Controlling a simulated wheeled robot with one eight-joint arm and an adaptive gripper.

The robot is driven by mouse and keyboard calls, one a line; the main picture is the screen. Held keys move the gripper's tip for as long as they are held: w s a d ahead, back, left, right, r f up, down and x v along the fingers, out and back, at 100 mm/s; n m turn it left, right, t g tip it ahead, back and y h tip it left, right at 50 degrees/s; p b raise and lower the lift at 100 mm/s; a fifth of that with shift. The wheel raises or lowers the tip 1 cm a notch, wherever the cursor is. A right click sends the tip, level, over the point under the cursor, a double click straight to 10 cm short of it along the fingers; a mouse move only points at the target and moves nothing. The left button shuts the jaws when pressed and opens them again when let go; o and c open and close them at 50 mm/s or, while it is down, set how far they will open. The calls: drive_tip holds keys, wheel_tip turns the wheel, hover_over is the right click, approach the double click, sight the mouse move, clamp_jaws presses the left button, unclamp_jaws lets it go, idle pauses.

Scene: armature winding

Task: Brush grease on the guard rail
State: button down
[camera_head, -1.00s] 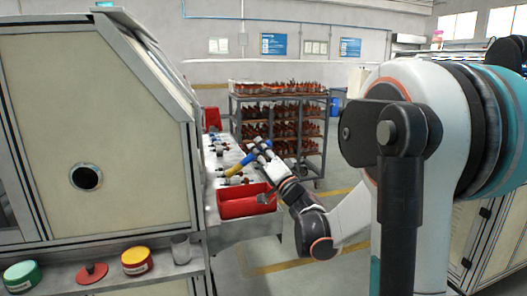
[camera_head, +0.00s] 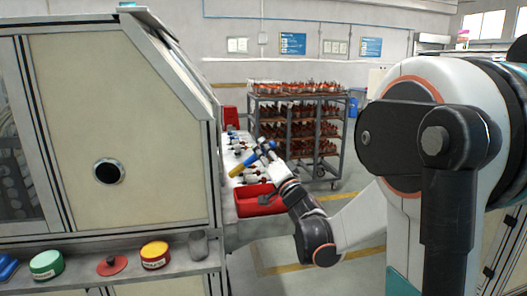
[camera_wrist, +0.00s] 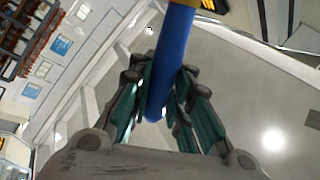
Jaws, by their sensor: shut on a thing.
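My gripper (camera_head: 264,150) is shut on a tool with a blue handle and a yellow part. In the head view the tool's yellow part (camera_head: 237,171) points down and left over the bench. In the wrist view the blue handle (camera_wrist: 172,60) runs between the fingers (camera_wrist: 158,95), with some yellow at the top edge. I cannot tell whether the tool has bristles or carries grease. A yellow tin (camera_head: 155,256) and a green-lidded tin (camera_head: 47,264) stand on the ledge at the front left. I cannot make out which part is the guard rail.
A cream machine cabinet (camera_head: 150,130) fills the left. A red bin (camera_head: 250,208) sits on a bench with several small parts. A red disc-shaped item (camera_head: 112,265) and a cup (camera_head: 198,244) are on the ledge. A loaded rack (camera_head: 298,130) stands behind; floor shows right of the bench.

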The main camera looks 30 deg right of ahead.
drive_tip(key=shift+w+a, duration=0.2)
drive_tip(key=shift+a, duration=0.55)
idle(0.3)
drive_tip(key=shift+w+d, duration=0.1)
drive_tip(key=shift+w, duration=0.05)
drive_tip(key=shift+s, duration=0.2)
idle(1.3)
drive_tip(key=shift+s+d, duration=0.25)
drive_tip(key=shift+d, duration=0.7)
drive_tip(key=shift+s+d, duration=0.3)
drive_tip(key=shift+d, duration=0.65)
drive_tip(key=shift+s+d, duration=0.25)
drive_tip(key=shift+d, duration=0.8)
